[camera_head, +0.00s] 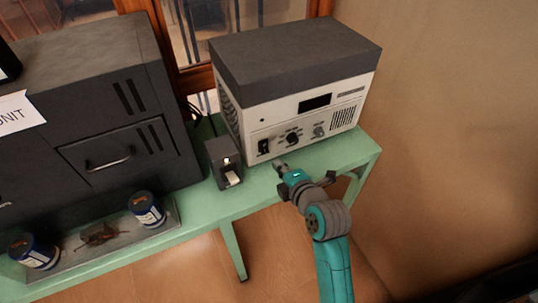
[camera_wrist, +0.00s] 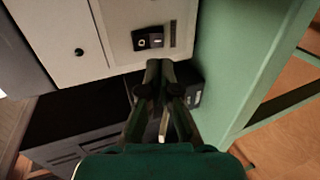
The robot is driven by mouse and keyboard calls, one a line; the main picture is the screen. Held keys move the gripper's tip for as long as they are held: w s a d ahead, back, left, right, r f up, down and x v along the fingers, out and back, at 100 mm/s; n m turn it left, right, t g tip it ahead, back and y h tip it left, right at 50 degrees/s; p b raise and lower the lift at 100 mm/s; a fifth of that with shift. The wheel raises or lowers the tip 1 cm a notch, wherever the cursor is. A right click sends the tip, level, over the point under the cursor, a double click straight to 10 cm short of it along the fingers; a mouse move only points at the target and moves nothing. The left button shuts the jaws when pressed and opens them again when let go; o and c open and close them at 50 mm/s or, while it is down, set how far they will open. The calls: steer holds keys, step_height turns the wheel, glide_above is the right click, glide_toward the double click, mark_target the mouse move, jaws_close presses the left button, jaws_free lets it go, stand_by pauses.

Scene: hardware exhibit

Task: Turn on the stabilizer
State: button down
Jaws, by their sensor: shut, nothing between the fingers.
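The stabilizer (camera_head: 318,100), a white box with a dark grey top, stands at the right of the green table. Its front has a dark display (camera_head: 314,102), knobs (camera_head: 293,138) and a black rocker switch (camera_head: 264,147) at the lower left. In the wrist view the switch (camera_wrist: 148,39) is on the white panel (camera_wrist: 80,28), just beyond my fingertips. My gripper (camera_head: 278,164) is shut and empty, in front of the panel's lower edge, near the switch. In the wrist view, the gripper (camera_wrist: 159,66) appears close to the switch; I cannot tell whether it touches anything.
A small dark box (camera_head: 224,162) with a white tag stands left of the switch. A large dark cabinet (camera_head: 95,110) fills the left. A tray (camera_head: 183,219) with two blue-and-white cans (camera_head: 147,210) lies before it. The green table (camera_head: 350,150) has bare room at right.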

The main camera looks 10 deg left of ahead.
steer(key=x, duration=0.7)
steer(key=shift+w+a+f, duration=0.15)
steer(key=shift+w+a, duration=0.05)
stand_by(0.5)
steer(key=shift+r, duration=0.8)
glide_toward(265, 148)
steer(key=v, duration=0.4)
steer(key=shift+s+d+r, duration=0.2)
steer(key=shift+s, duration=0.1)
